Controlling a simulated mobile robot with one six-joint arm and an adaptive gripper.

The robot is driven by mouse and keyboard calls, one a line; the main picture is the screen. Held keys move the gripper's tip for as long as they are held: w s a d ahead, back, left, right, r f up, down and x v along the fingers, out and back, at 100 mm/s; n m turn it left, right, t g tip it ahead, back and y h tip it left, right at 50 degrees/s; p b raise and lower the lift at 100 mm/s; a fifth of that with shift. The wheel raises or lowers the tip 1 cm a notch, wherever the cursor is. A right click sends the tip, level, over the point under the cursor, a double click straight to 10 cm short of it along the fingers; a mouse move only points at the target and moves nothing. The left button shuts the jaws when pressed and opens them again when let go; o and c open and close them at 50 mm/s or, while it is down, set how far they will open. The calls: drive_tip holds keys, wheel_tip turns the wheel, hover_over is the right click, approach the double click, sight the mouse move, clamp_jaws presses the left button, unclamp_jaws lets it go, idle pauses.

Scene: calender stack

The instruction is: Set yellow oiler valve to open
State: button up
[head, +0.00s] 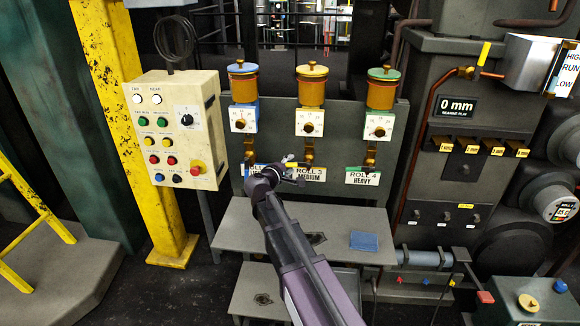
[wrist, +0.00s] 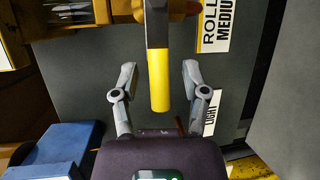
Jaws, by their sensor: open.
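The yellow oiler (head: 311,88) is the middle one of three, with a yellow lid, an amber body and a white dial plate (head: 309,123). Its brass valve (head: 308,152) hangs below, above the ROLL 3 MEDIUM label (head: 312,174). My gripper (head: 292,172) is in front of this valve and hides part of it. In the wrist view, a lever with a yellow grip (wrist: 159,82) lies between the fingers of my open gripper (wrist: 160,76). A gap shows on both sides of the grip, and neither finger visibly touches it.
A blue-lidded oiler (head: 243,84) stands to the left and a green-lidded oiler (head: 382,88) to the right. A control box (head: 200,95) with buttons is further left. A blue pad (head: 364,241) lies on the grey step (head: 235,225) below.

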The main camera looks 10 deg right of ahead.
clamp_jaws()
